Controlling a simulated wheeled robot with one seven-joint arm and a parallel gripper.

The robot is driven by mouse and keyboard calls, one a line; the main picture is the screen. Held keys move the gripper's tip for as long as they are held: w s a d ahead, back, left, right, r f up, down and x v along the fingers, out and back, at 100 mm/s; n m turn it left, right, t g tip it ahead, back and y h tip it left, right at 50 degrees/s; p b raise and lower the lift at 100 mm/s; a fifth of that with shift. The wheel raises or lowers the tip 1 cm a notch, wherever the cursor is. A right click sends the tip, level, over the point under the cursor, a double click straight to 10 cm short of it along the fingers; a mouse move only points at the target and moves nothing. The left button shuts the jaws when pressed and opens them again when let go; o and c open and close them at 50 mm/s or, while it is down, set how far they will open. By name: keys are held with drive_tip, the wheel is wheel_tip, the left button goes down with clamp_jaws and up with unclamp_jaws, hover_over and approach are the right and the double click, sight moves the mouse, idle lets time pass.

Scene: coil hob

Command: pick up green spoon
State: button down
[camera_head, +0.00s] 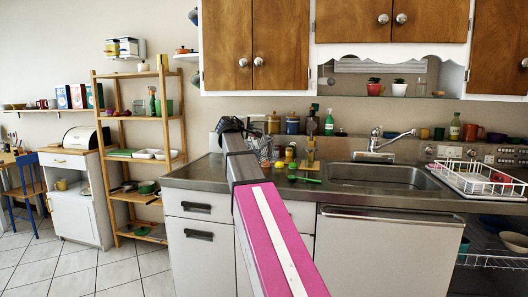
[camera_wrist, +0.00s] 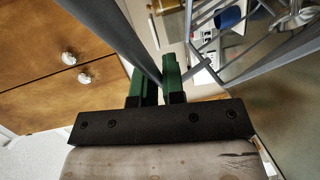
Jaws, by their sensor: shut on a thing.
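A green spoon (camera_head: 304,180) lies on the steel counter, left of the sink, in the head view. My gripper (camera_head: 232,124) is at the end of my raised arm, up and to the left of the spoon and apart from it. In the wrist view the two green fingers of my gripper (camera_wrist: 154,82) are close together on a dark grey bar (camera_wrist: 118,38), which runs between them. The bar looks like part of a wire rack, but I cannot tell for sure. The spoon is not visible in the wrist view.
A wire rack (camera_head: 263,149) stands beside my gripper. Yellow items (camera_head: 290,154) and a bottle (camera_head: 311,154) stand behind the spoon. The sink (camera_head: 380,177) is to its right, with a white dish rack (camera_head: 480,180) beyond. Wall cabinets (camera_head: 255,45) hang above.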

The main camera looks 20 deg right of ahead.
sight(262, 143)
drive_tip(key=d+f, duration=0.1)
drive_tip(key=d, duration=0.1)
drive_tip(key=w+d+f, duration=0.1)
drive_tip(key=d+f, duration=0.2)
drive_tip(key=d, duration=0.1)
drive_tip(key=shift+w+d+f, duration=0.15)
drive_tip(key=shift+w+d, duration=0.15)
drive_tip(key=shift+d, duration=0.1)
wheel_tip(262, 143, down, 4)
drive_tip(key=shift+f, duration=0.1)
